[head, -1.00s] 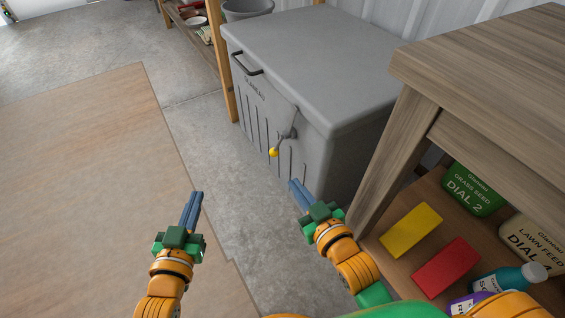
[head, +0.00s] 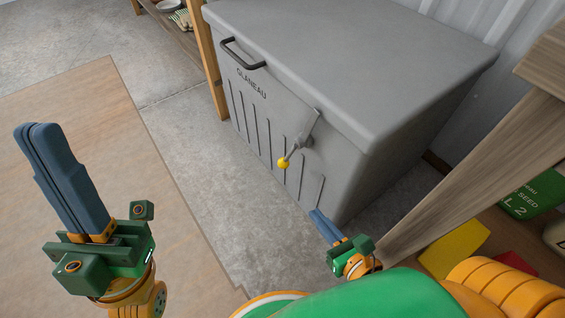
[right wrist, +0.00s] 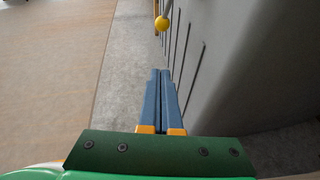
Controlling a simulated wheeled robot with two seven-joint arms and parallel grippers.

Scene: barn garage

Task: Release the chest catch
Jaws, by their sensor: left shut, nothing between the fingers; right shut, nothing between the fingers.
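The grey chest (head: 340,60) stands on the concrete floor with its lid down and a dark handle (head: 243,54) on its front. The catch (head: 300,143) is a grey lever on the chest front with a yellow ball knob (head: 283,163) at its lower end. In the right wrist view the yellow knob (right wrist: 162,23) is at the top, beyond my fingertips. My right gripper (head: 315,214) is shut and empty, below and right of the knob in the head view, apart from it. My left gripper (head: 33,130) is shut and empty, raised at the left, well away from the chest.
A wooden bench leg (head: 465,170) stands close right of my right arm. Its shelf holds a yellow block (head: 455,246), a red block (head: 516,263) and a green container (head: 535,195). A wooden post (head: 211,75) rises left of the chest. The floor left is clear.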

